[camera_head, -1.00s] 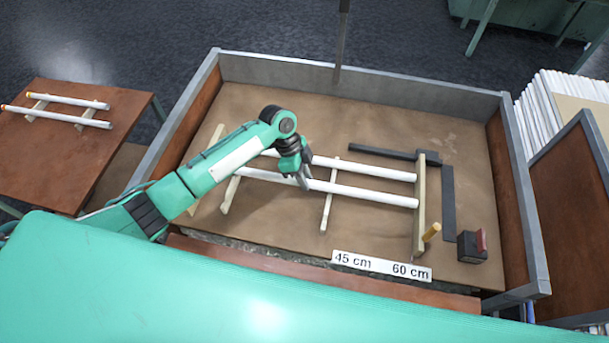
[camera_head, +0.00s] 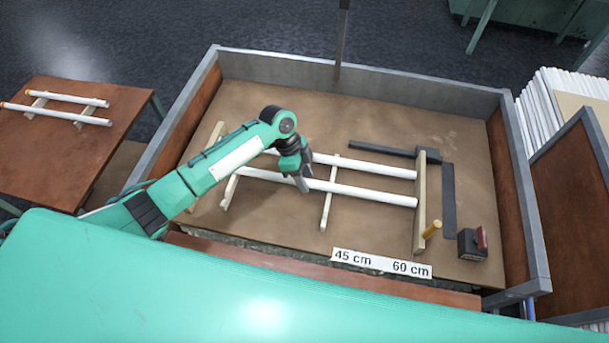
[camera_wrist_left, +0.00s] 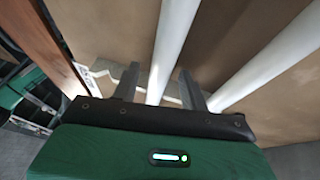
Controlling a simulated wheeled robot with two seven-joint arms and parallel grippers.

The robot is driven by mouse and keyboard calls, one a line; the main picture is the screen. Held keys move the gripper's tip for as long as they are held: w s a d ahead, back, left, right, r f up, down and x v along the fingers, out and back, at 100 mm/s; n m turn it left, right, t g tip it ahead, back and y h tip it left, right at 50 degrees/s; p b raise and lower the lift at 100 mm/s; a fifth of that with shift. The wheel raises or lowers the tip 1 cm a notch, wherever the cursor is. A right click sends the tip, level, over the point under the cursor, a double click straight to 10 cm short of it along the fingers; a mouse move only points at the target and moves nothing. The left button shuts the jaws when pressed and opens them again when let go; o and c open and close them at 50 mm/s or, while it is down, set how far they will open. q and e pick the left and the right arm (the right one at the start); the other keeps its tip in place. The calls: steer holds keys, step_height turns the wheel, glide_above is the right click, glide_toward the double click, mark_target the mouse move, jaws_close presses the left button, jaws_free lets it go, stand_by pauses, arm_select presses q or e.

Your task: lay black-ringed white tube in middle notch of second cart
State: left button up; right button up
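Two white tubes lie roughly parallel across wooden rests in the walled bench: a far tube (camera_head: 365,167) and a near tube (camera_head: 365,194). No black ring shows on either. My left gripper (camera_head: 302,185) is at the near tube, left of its middle. In the left wrist view the open fingers (camera_wrist_left: 162,82) stand on either side of one tube (camera_wrist_left: 178,35), with a gap visible; the other tube (camera_wrist_left: 265,65) runs outside, to the right. Contact cannot be told. My left arm and hand hide part of the far tube. My right gripper is out of view.
A brown table (camera_head: 60,148) at left holds two white tubes with orange ends on wooden rests. A wooden stop bar (camera_head: 420,205), black square (camera_head: 448,200), black block with red part (camera_head: 472,245) and length label (camera_head: 381,265) are at the bench's right. Grey-topped walls surround it.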

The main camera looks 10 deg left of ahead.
arm_select(q)
steer(key=shift+r, duration=0.3)
steer(key=b+v, duration=0.1)
steer(key=v, duration=1.1)
steer(key=shift+r, duration=0.4)
steer(key=shift+s+d+f, duration=0.1)
